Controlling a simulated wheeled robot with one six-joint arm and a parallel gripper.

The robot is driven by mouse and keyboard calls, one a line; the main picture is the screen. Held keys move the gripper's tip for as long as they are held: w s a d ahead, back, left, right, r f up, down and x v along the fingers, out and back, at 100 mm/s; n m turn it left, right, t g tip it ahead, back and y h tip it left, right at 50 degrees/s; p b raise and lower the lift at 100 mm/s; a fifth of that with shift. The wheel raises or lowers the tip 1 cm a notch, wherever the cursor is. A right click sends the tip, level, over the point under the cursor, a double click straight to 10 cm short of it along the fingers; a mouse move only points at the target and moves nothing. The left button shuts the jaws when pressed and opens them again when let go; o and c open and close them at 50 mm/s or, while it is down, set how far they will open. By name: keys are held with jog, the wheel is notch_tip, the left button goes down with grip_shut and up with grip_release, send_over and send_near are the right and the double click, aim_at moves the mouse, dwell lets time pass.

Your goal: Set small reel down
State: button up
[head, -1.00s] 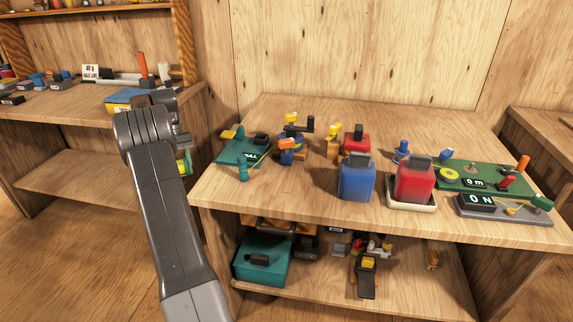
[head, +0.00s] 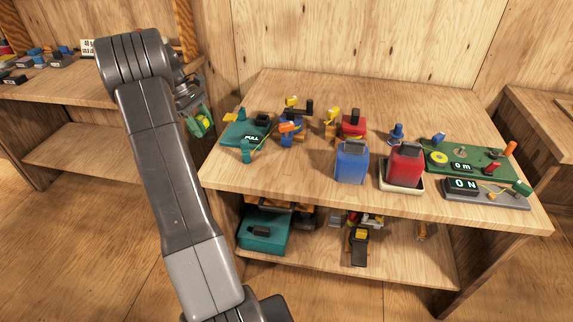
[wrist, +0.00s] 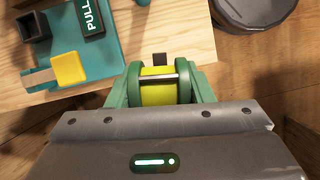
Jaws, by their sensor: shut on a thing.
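The small reel (wrist: 158,88) has green side plates and a yellow spool with a metal bar across it. It is held in my gripper (wrist: 160,108), whose fingertips are hidden behind the housing in the wrist view. In the head view the reel (head: 200,122) hangs below my wrist, left of the near left corner of the workbench (head: 300,180). In the wrist view the reel overlaps the edge of a wooden surface, and its height above it is hard to tell.
A teal PULL station (head: 243,133) lies at the bench's left end. Blue (head: 352,165) and red (head: 405,168) canisters stand along the front. Clear wood lies at the front left. A round grey container (wrist: 252,12) is at the top right of the wrist view, beyond the wood.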

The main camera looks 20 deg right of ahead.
jog(key=s+d+n+t, duration=0.3)
jog(key=s+n, duration=0.4)
jog(key=n, duration=0.3)
jog(key=s+d+r+n+t, duration=0.1)
jog(key=s+d+n+t, duration=0.2)
jog(key=s+d+n, duration=0.2)
jog(key=s+n, duration=0.3)
jog(key=n, duration=0.1)
jog(key=shift+r+n+t+y, duration=0.3)
jog(key=shift+n+t+y, duration=0.1)
